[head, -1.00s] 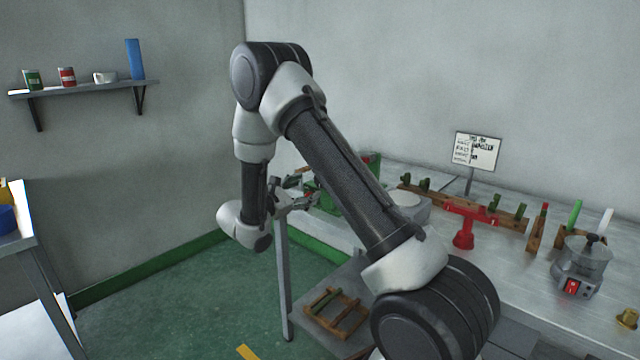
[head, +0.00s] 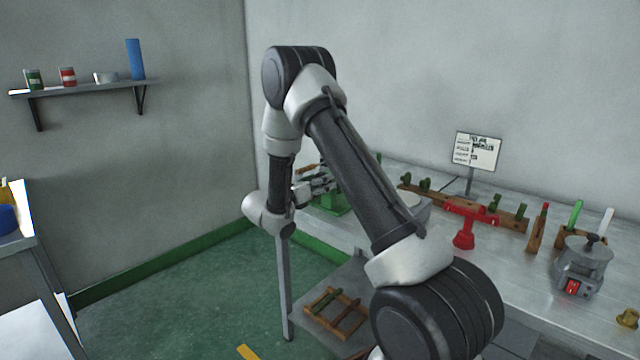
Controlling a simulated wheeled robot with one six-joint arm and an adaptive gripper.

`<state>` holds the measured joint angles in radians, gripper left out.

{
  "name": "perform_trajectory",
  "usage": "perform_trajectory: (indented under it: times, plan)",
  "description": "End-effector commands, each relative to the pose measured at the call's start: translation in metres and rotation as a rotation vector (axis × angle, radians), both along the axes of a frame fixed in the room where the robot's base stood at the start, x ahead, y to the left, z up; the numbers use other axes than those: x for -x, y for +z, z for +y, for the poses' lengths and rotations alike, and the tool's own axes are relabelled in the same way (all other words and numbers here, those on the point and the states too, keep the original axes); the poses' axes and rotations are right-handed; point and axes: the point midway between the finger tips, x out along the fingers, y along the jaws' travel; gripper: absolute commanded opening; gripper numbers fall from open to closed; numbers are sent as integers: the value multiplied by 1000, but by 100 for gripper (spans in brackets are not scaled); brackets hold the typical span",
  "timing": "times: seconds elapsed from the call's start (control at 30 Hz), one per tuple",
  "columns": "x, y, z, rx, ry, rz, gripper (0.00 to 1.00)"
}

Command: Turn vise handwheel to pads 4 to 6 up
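A green device (head: 336,203), which looks like the vise, stands at the bench's far left end. It is partly hidden behind my arm and gripper, and I cannot make out its handwheel or any pad numbers. A small brown bar (head: 306,169) shows just above my gripper; I cannot tell what it belongs to. My gripper (head: 326,184) points right, in front of the green device. Its fingers look apart with nothing seen between them. Whether it touches the device cannot be told.
The bench (head: 500,262) holds a red stand (head: 464,238), a wooden rack (head: 510,220) with green pieces, a grey pot (head: 582,268) and a sign (head: 476,151). A wooden frame (head: 336,312) lies on a lower shelf. A wall shelf (head: 85,88) is at left. The green floor is open.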

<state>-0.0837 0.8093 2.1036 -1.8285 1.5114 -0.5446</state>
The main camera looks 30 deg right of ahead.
Motion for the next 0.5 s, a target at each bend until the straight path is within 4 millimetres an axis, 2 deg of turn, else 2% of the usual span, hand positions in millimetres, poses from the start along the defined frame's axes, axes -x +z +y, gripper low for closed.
perform_trajectory:
  times: [0.27, 0.5]
  plan:
    - [-1, 0, -1, 0, 0, -1, 65]
    - [-1, 0, -1, 0, 0, -1, 21]
